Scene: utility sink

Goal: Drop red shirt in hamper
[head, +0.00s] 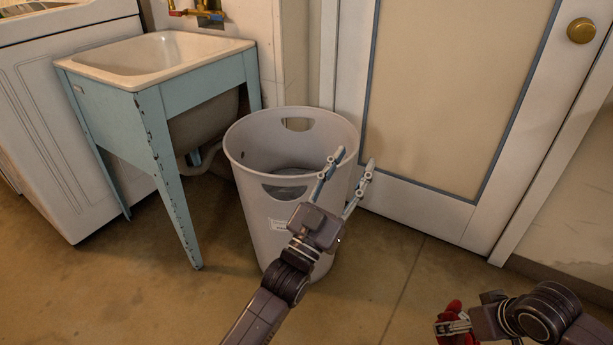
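The hamper (255,207) is a tall grey plastic bin with handle cut-outs, standing upright on the floor in the middle of the head view. Its upper inside walls show; its bottom is hidden. My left gripper (354,160) is open and empty, fingers apart, in front of the hamper's right rim in the picture. My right gripper (453,327) is at the lower right, shut on a small bunched red cloth, the red shirt (452,310). Only part of the shirt shows, above and below the fingers; the rest is hidden or out of frame.
A blue-legged utility sink (165,55) stands left of the hamper, with a white appliance (60,140) beyond it. A white door (440,90) with a brass knob (581,30) is behind on the right. The floor (400,270) between hamper and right gripper is clear.

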